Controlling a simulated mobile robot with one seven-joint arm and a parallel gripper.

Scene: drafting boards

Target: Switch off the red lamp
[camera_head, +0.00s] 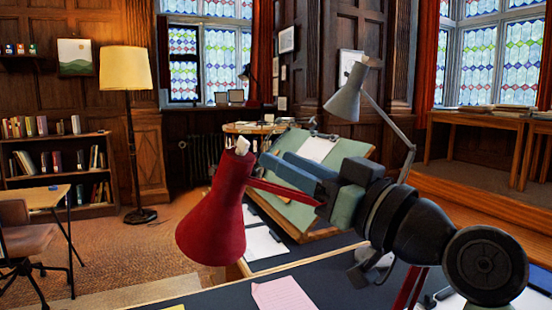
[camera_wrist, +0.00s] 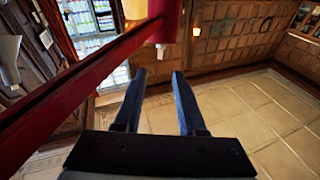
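The red lamp (camera_head: 212,218) hangs its cone shade down at the middle of the head view. A small pale knob (camera_head: 242,146) sits on top of the shade. My gripper (camera_head: 273,161) is just right of the knob, with its fingers pointing left towards it. In the wrist view, my gripper (camera_wrist: 157,76) is open with nothing between the fingers. The knob (camera_wrist: 162,52) shows just beyond the fingertips, below the red shade end (camera_wrist: 168,20). The lamp's red arm (camera_wrist: 80,88) crosses the left. Part of this arm is hidden behind my gripper in the head view.
A grey lamp (camera_head: 347,98) stands behind my arm. A green drafting board (camera_head: 297,208) is tilted beyond the red lamp. Pink paper (camera_head: 284,294) lies on the dark near desk. A floor lamp (camera_head: 126,70) stands at the left. The red lamp's arm runs close beside my gripper.

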